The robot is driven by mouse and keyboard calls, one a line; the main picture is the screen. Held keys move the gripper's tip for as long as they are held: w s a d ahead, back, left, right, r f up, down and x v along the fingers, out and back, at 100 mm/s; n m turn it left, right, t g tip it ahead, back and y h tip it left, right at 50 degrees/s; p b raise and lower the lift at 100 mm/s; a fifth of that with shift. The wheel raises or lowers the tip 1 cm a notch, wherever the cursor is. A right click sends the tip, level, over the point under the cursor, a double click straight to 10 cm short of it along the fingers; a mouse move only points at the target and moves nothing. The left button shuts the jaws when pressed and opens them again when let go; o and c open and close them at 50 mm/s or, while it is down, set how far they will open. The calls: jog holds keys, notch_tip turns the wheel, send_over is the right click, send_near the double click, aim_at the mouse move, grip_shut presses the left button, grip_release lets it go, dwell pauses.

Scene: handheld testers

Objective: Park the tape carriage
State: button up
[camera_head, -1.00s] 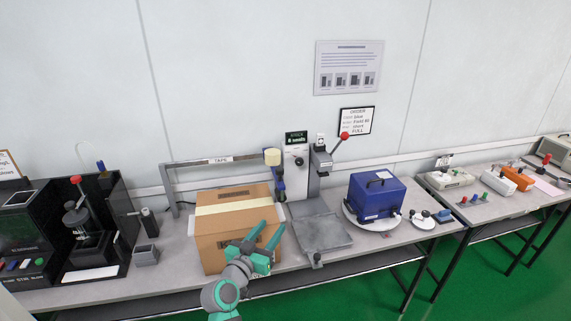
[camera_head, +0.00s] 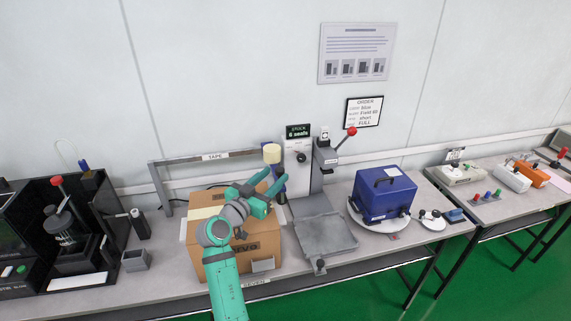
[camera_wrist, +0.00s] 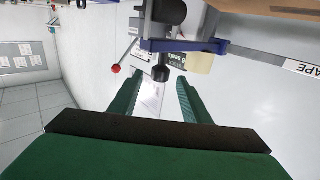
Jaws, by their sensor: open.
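The tape carriage, with a cream tape roll (camera_head: 271,153) and a blue body, hangs at the right end of the grey rail marked TAPE (camera_head: 215,156), behind the carton. My gripper (camera_head: 277,176) is open and empty above the carton's right side, in front of the carriage, partly covering it. In the wrist view the carriage's blue arm (camera_wrist: 185,46) crosses the top.
The cardboard carton (camera_head: 240,260) stands below my gripper. Right of it are a grey tray (camera_head: 325,236), a press with a red-knobbed lever (camera_head: 351,131) and a blue box (camera_head: 384,194) on a round plate. Dark machines (camera_head: 65,235) stand at the left.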

aim_at(282, 168)
jog(key=x, duration=0.8)
jog(key=shift+d, duration=0.1)
jog(key=shift+c, duration=0.3)
grip_shut()
